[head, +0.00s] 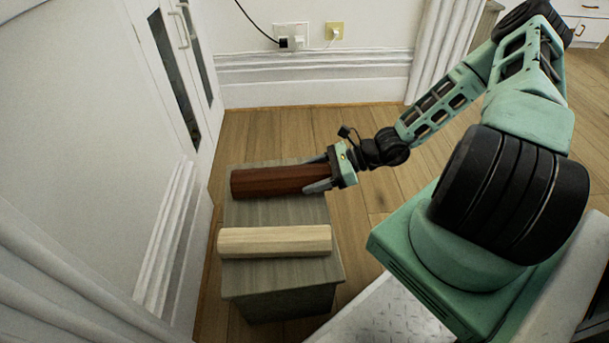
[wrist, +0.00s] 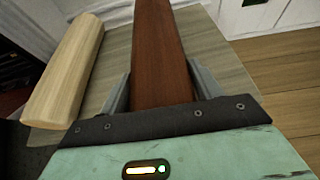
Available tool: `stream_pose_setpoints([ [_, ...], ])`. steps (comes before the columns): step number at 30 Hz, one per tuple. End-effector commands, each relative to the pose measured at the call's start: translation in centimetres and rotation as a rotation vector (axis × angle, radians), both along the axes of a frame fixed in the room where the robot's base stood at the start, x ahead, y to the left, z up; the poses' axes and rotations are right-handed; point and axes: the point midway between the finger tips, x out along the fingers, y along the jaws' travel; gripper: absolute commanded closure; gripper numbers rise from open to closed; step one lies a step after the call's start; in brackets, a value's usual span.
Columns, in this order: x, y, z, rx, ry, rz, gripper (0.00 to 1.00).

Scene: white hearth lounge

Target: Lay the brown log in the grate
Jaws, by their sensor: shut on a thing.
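The brown log (head: 272,181) lies along the far part of a grey wooden box-like stand (head: 285,290). My gripper (head: 318,172) is shut on the right end of the brown log. In the wrist view the brown log (wrist: 160,55) runs away from me between the two fingers of my gripper (wrist: 158,92). Whether the log rests on the stand or is just above it, I cannot tell. No grate can be made out in either view.
A pale log (head: 275,241) lies on the near part of the stand, apart from the brown one; it also shows in the wrist view (wrist: 68,70). A white wall and panelled door (head: 160,60) stand close on the left. Wooden floor (head: 370,130) is free behind the stand.

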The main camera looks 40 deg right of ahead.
Motion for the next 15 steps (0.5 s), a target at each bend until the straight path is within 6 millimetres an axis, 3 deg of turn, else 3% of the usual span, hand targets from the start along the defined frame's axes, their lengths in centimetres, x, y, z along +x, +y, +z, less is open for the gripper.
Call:
stream_pose_setpoints([
  [9,0.0,0.0,6.3,0.003,-0.003,0.002,0.86],
  [15,0.1,0.1,8.9,0.003,-0.004,0.002,0.86],
])
